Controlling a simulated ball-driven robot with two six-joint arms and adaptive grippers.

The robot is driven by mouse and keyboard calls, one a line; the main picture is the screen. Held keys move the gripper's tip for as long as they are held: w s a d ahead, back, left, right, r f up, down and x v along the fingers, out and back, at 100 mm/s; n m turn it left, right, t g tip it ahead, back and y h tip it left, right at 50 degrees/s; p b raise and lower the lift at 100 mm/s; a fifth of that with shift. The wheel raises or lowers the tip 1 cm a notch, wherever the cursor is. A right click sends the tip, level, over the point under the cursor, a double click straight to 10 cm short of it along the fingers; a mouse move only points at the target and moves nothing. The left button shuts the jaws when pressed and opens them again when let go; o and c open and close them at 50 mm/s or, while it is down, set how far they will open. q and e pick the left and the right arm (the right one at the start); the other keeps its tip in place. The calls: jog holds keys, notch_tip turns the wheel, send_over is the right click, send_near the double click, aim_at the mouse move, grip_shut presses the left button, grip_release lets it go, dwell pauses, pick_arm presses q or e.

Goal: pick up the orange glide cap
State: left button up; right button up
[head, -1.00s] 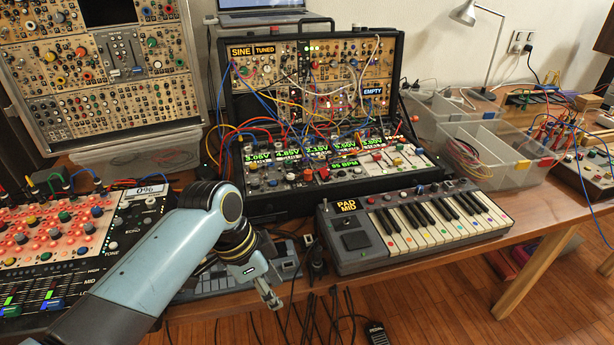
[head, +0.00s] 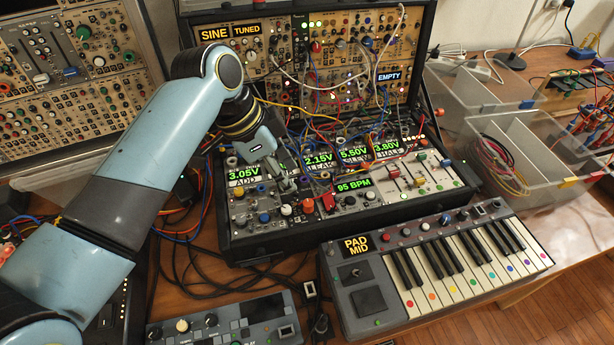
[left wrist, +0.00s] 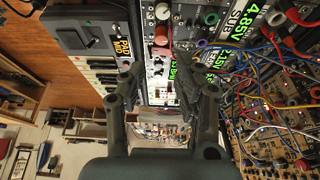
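I cannot surely tell which cap is the orange glide cap. A small amber knob (head: 238,192) sits at the left of the lower synth panel in the head view, and a red knob (head: 308,206) sits nearer the middle. In the left wrist view a red cap (left wrist: 161,35) and a white cap (left wrist: 162,11) stand on the panel beyond the fingers. My left gripper (head: 284,182) hangs over the left part of that panel. In the left wrist view its fingers (left wrist: 159,72) are apart with nothing held between them. My right gripper is not in view.
Patch cables (head: 300,120) loop over the case close behind my left gripper. The keyboard (head: 450,265) stands in front to the right, a small grey device (head: 235,325) at the front. A clear bin (head: 520,150) stands to the right. Loose black cables lie on the table before the case.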

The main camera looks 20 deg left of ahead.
aim_at(308, 203)
pick_arm(q)
jog(key=shift+w+d+f, duration=0.2)
jog(key=shift+w+f, duration=0.05)
jog(key=shift+f, duration=0.25)
jog(key=x, duration=0.3)
jog(key=shift+d+f, duration=0.2)
jog(key=shift+f, duration=0.1)
jog(key=shift+w+d+f, duration=0.1)
jog(key=shift+f, duration=0.15)
jog(key=x, duration=0.4)
jog(key=shift+w+f, duration=0.1)
jog(key=shift+f, duration=0.1)
jog(key=shift+w+d+f, duration=0.1)
jog(key=shift+d+f, duration=0.05)
jog(key=shift+f, duration=0.1)
jog(key=shift+c, duration=0.2)
jog(key=c, duration=0.4)
jog(key=shift+c, duration=0.2)
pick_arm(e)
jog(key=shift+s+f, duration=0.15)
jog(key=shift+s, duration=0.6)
